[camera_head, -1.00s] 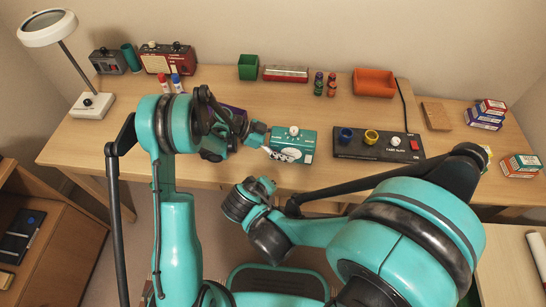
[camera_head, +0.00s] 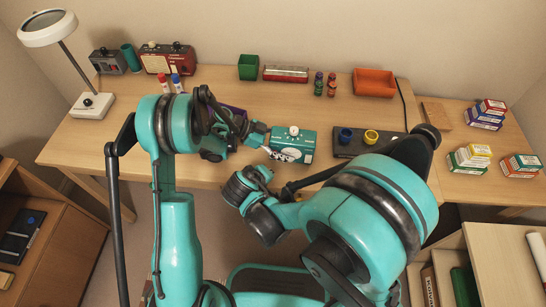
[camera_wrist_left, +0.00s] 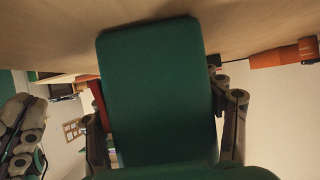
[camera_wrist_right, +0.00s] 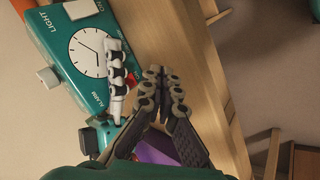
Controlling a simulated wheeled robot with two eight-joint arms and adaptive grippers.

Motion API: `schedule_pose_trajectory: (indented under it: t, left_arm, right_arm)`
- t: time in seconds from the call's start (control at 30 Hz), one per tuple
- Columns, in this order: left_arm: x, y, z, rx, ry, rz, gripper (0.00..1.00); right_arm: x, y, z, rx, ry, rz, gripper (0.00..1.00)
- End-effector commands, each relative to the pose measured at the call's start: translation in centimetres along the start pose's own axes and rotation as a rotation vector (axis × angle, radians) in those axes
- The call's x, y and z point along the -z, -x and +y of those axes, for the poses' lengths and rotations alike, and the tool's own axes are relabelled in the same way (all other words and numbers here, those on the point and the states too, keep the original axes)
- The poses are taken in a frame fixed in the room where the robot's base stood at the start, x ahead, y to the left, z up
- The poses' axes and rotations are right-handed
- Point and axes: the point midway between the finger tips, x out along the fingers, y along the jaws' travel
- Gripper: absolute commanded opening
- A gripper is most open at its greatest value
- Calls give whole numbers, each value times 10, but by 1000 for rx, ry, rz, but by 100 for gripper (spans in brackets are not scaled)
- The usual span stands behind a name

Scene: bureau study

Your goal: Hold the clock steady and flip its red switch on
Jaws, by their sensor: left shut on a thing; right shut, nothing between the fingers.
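The teal clock (camera_head: 296,138) stands near the front edge of the desk, with a pale knob on top. The right wrist view shows its white dial (camera_wrist_right: 88,52) and the words LIGHT and ALARM. My left gripper (camera_head: 285,154) is shut on the clock, its pale finger across the front beside the dial. In the left wrist view a dark green face of the clock (camera_wrist_left: 158,90) fills the space between the fingers. A red bit, probably the switch (camera_wrist_right: 132,78), shows partly behind that finger. My right gripper (camera_wrist_right: 162,75) is shut and empty, close to it and apparently not touching.
A black panel (camera_head: 350,151) with blue and yellow knobs lies right of the clock, partly behind my right arm. A purple thing (camera_wrist_right: 152,153) is near the clock. Small cartons (camera_head: 470,157) stand at right, an orange tray (camera_head: 375,82) at the back.

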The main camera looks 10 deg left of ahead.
Motion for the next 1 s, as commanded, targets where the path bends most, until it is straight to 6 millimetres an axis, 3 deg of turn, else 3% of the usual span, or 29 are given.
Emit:
schedule_pose_trajectory:
  t: [0.33, 1.0]
  left_arm:
    - [-1, 0, 0, 1, -1, -2, 52]
    - [-1, 0, 0, 1, -1, -2, 52]
  right_arm:
    - [18, -25, 18, 1, 0, 1, 0]
    - [20, -27, 20, 1, 1, 1, 0]
